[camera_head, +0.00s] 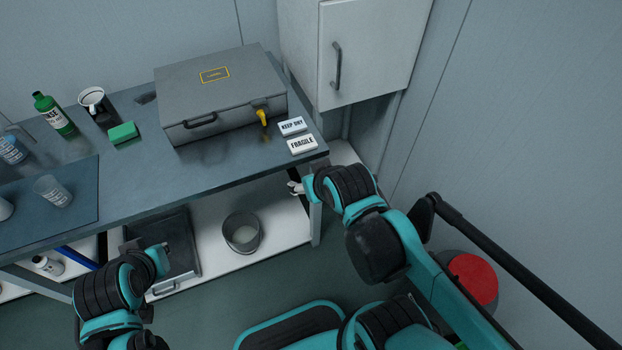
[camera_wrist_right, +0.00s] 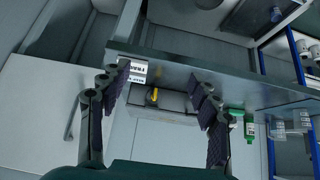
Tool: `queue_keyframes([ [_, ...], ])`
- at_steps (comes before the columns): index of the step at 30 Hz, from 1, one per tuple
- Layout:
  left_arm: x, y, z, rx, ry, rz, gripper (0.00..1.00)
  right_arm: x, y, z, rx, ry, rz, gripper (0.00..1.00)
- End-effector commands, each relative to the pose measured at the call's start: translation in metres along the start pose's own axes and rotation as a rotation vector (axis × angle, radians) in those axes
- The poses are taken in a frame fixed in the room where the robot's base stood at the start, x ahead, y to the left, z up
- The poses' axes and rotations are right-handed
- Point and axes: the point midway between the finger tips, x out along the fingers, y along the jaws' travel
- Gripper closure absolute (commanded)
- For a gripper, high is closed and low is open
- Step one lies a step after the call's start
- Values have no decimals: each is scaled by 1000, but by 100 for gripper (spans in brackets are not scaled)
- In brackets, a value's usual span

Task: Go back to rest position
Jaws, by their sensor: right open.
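My right gripper (camera_head: 295,188) is small and partly hidden by its own wrist in the head view, just off the front right corner of the workbench (camera_head: 225,175). In the right wrist view the right gripper (camera_wrist_right: 159,80) has its two dark fingers spread wide, with nothing between them. The bench, grey case and labels show beyond the fingers, apart from them. My left arm ends in a teal wrist (camera_head: 155,258) at the lower left, in front of the bench's lower shelf. The left fingers cannot be made out.
A closed grey case (camera_head: 218,90) with a yellow key-like piece (camera_head: 262,117) lies on the bench beside KEEP DRY (camera_head: 291,126) and FRAGILE (camera_head: 302,145) labels. A green bottle (camera_head: 55,115), mug (camera_head: 93,99) and green block (camera_head: 123,132) stand left. A cabinet (camera_head: 370,50) hangs behind.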

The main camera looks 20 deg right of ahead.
Motion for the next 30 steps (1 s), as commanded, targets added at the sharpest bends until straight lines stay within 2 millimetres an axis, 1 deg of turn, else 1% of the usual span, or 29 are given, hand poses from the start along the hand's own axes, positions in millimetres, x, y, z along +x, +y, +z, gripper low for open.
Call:
queue_keyframes([
  [3,0,0,0,0,0,0,100,-2,0,3,0,-6,-1,38],
  [7,0,0,0,0,0,0,100,-14,0,22,-1,-40,-4,38],
  [10,0,0,0,0,0,0,100,-19,0,32,-2,-59,-7,38],
  [30,0,0,0,0,0,0,100,-20,0,32,-2,-61,-8,38],
])
